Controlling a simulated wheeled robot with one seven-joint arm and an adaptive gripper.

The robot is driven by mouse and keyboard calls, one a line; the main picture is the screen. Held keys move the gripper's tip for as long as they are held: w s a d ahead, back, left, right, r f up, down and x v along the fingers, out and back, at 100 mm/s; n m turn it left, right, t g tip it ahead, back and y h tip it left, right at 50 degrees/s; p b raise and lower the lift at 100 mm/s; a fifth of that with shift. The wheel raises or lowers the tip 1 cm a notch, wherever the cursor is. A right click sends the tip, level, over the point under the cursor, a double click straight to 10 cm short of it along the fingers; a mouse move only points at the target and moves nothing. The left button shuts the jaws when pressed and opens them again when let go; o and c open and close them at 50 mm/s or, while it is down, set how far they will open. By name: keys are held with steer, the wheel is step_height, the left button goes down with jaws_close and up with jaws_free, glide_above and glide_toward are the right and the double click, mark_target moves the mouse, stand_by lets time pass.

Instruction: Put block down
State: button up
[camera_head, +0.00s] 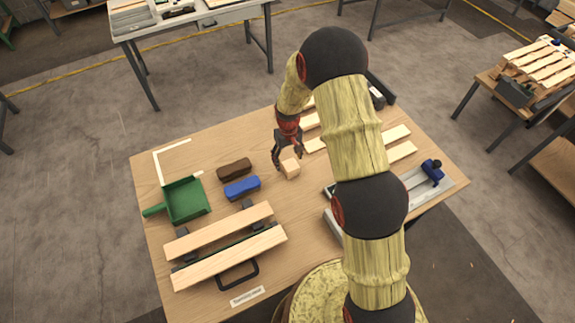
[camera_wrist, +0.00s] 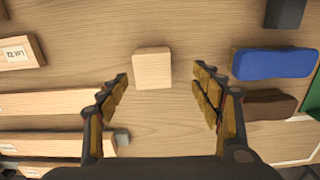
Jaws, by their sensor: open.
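A small light wooden block (camera_head: 290,168) rests on the wooden table (camera_head: 330,245), near its middle. In the wrist view the block (camera_wrist: 152,67) lies between and slightly beyond my fingertips, with a clear gap on both sides. My gripper (camera_head: 287,157) is open, beside and just above the block in the head view. In the wrist view the open gripper (camera_wrist: 162,88) has nothing between its fingers. The wrist view does not show clearly how high the fingers are above the table.
A blue brush or block (camera_head: 242,188) and a brown one (camera_head: 234,169) lie left of the block. A green dustpan (camera_head: 186,199) and planks on a black-handled frame (camera_head: 225,247) lie farther left and in front. Loose slats (camera_head: 397,133) lie to the right. Bare tabletop surrounds the block.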

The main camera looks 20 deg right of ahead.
mark_target(291, 165)
steer(key=shift+s+d+f, duration=0.1)
steer(key=shift+d+f, duration=0.2)
steer(key=shift+f, duration=0.2)
steer(key=shift+a+f, duration=0.1)
steer(key=shift+f, duration=0.8)
steer(key=shift+w+d+f+p, duration=0.1)
steer(key=shift+f+p, duration=0.05)
steer(key=shift+f, duration=0.65)
steer(key=shift+w+d+f+p, duration=0.1)
steer(key=shift+d+f+p, duration=0.1)
steer(key=shift+f, duration=0.65)
steer(key=shift+w+d+f+p, duration=0.1)
steer(key=shift+f+p, duration=0.05)
steer(key=shift+f, duration=0.65)
steer(key=shift+c, duration=0.5)
steer(key=c, duration=1.3)
steer(key=shift+r, duration=0.1)
